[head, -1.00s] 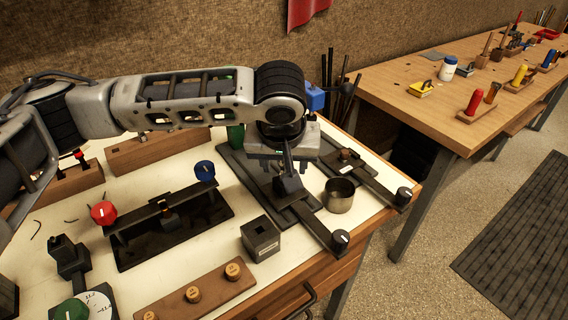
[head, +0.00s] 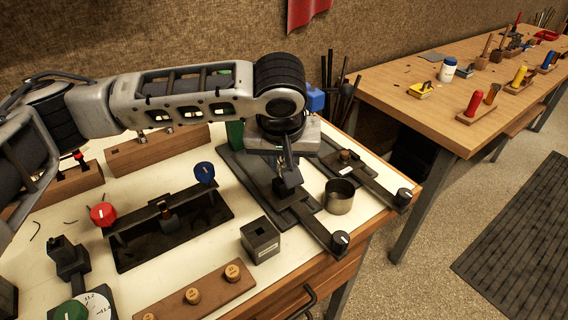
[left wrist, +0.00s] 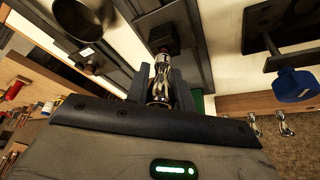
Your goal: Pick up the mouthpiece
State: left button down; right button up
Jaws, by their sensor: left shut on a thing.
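A shiny silver mouthpiece (left wrist: 159,88) is between the two dark fingers of my left gripper (left wrist: 160,86) in the left wrist view. The fingers are shut on it. Its far end points at a dark block (left wrist: 163,38) on a black fixture plate; I cannot tell whether they touch. In the head view my left gripper (head: 288,172) points down over the dark block on that plate, and the mouthpiece is not clearly visible there. My right gripper is not in view.
A metal cup (head: 339,196) stands right of the fixture. Black clamp bars with round knobs (head: 340,239) reach the table's front edge. A square dark holder (head: 261,240) and a wooden peg rack (head: 200,297) stand in front. Two more silver pieces (left wrist: 283,125) show in the wrist view.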

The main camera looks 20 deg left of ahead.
pick_arm(q)
jog(key=s+d+r, duration=0.3)
jog(key=s+r, duration=0.2)
jog(key=s, duration=0.1)
jog(key=s+d+r, duration=0.2)
jog(key=s+r, duration=0.4)
jog(key=shift+s+d+r, duration=0.3)
jog(key=shift+s+d, duration=0.1)
notch_tip(320, 180, up, 4)
jog(key=p, duration=0.5)
jog(key=shift+r+p, duration=0.25)
jog(key=shift+p, duration=0.1)
